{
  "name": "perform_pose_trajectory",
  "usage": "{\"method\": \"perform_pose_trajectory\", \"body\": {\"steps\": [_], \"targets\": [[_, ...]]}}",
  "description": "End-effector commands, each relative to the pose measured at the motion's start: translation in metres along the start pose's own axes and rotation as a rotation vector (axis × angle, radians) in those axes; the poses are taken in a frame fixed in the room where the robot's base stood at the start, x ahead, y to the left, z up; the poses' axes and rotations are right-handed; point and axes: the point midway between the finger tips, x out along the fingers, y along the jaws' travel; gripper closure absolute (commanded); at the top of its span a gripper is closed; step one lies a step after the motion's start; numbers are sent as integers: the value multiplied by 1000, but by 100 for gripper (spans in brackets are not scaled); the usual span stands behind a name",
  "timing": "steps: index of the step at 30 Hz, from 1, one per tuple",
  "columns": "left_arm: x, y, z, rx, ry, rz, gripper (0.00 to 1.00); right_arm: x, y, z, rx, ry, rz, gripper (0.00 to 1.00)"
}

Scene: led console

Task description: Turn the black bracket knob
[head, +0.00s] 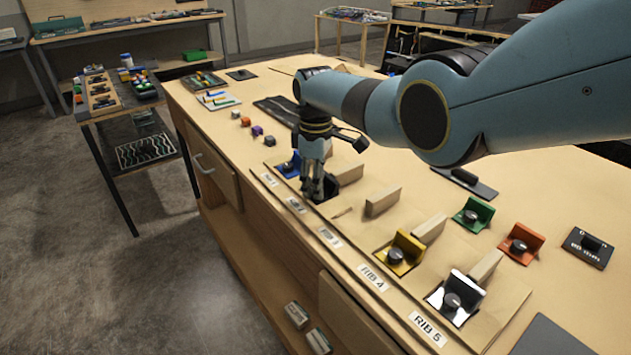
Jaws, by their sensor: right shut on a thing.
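The black bracket (330,184) sits on the wooden bench panel, in the row of labelled rib places, just right of the blue bracket (287,166). My right gripper (313,193) reaches down from above onto the black bracket, with its fingers pointing down. It is shut on the bracket's knob, which the fingers hide. The knob's angle cannot be seen. My left gripper is not in view.
A yellow bracket (404,246) and a silver bracket (456,297) stand nearer along the row. Green (473,213) and orange (521,243) brackets stand to the right. Wooden rib blocks (383,201) rise between places. Small coloured knobs (257,130) lie beyond the gripper.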

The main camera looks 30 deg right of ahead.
Motion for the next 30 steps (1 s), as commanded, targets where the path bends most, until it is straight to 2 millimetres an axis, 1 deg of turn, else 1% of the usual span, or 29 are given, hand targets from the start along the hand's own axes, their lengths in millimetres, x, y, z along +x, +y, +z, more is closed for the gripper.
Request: {"method": "perform_pose_trajectory", "body": {"steps": [1,16,17,22,30], "targets": [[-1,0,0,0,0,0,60,-3,2,-1,10,3,4,100],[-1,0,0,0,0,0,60,-4,2,-2,27,4,6,100],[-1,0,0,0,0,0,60,-4,2,-2,27,5,6,75],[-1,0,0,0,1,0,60,-3,2,-1,27,3,5,53],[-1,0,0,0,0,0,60,-2,2,0,27,1,4,52]]}}
